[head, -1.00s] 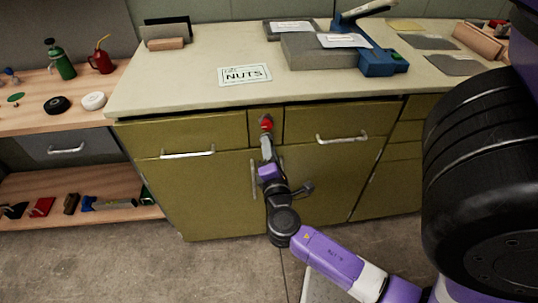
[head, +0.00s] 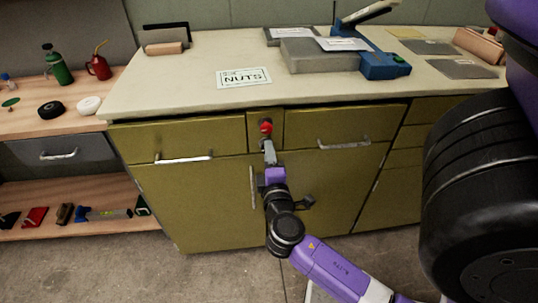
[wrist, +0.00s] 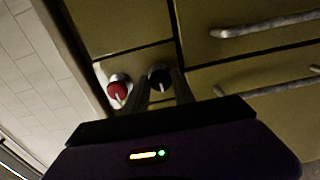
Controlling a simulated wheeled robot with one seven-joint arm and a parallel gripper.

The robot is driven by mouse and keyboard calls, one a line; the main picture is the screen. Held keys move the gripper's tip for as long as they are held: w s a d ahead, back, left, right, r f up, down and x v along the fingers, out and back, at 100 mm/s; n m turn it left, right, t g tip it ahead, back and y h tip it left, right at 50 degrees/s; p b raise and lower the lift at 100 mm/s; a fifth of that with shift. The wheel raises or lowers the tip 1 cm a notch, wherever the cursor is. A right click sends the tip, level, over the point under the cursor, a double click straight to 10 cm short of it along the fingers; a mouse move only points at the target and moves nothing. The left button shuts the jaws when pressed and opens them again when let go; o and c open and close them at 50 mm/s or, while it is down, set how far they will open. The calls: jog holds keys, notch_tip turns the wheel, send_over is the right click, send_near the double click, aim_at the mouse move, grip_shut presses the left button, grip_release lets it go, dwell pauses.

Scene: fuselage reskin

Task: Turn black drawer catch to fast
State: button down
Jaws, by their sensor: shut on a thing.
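The black drawer catch (wrist: 158,77) is a round dark knob on the narrow olive panel in the wrist view. My gripper (wrist: 160,92) is shut on it, with one finger on each side. In the head view my gripper (head: 269,152) reaches up to the narrow panel between the two drawers and hides the black catch. A red catch (head: 266,127) with a pale pointer sits just above my gripper there. It also shows in the wrist view (wrist: 117,90), left of the fingers and apart from them. The black catch's pointer cannot be made out.
Drawers with metal handles (head: 184,159) (head: 344,143) flank the narrow panel. An upright door handle (head: 252,187) stands close left of my gripper. The counter (head: 200,85) above holds a NUTS card (head: 244,77) and a blue-and-grey tool (head: 384,65). A wooden shelf (head: 60,125) is at left.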

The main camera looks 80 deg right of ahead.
jog(key=shift+f, duration=0.1)
jog(key=c, duration=1.1)
grip_release()
jog(key=shift+v, duration=3.95)
